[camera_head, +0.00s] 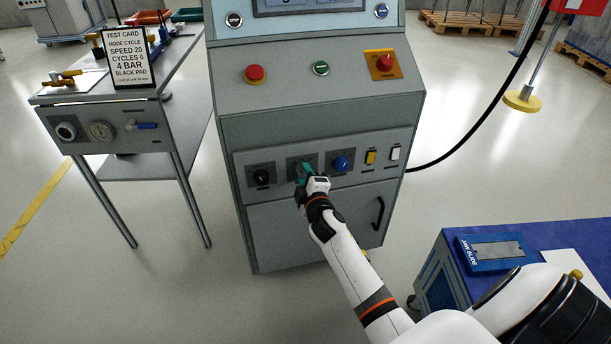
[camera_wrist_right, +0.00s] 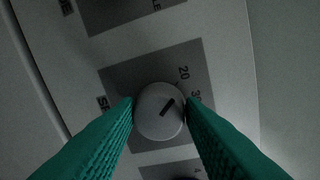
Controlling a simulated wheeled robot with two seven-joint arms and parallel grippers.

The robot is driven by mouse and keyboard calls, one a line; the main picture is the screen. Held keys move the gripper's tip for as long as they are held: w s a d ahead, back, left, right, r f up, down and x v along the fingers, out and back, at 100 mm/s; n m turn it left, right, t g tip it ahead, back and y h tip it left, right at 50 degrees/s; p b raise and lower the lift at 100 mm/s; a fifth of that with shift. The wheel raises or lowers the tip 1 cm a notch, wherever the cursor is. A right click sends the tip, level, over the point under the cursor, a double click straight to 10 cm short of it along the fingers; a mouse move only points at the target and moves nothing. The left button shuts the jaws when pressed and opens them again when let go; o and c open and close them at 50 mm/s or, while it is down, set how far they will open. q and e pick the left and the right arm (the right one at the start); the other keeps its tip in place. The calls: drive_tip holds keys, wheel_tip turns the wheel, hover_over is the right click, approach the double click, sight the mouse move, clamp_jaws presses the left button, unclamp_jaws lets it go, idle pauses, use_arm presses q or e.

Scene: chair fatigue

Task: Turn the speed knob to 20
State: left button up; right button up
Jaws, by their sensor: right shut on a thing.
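The speed knob (camera_wrist_right: 160,112) is a round pale grey knob with a short black pointer mark, on a dark square plate (camera_wrist_right: 130,75) on the control cabinet. My right gripper (camera_wrist_right: 160,108) has its teal fingers on both sides of the knob and is shut on it. The pointer slants up and right in the wrist view, between the printed 20 and 30. The other scale numbers are partly hidden. In the head view my right gripper (camera_head: 303,172) covers most of the knob at the middle plate of the lower panel. My left gripper is not in view.
A black knob (camera_head: 262,177) is left of the gripper and a blue knob (camera_head: 341,163) right of it. Yellow (camera_head: 371,157) and white switches (camera_head: 395,153) follow. A test card (camera_head: 127,57) reads speed 20. A blue bench (camera_head: 560,235) stands at lower right.

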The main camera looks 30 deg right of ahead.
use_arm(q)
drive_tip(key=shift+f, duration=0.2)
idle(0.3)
use_arm(e)
drive_tip(key=o, duration=1)
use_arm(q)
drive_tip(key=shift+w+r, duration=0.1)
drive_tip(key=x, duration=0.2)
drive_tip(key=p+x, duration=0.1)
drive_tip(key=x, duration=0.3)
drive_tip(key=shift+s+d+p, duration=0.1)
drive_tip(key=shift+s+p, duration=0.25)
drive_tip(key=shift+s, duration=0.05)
use_arm(e)
drive_tip(key=v, duration=1.2)
drive_tip(key=shift+f, duration=0.1)
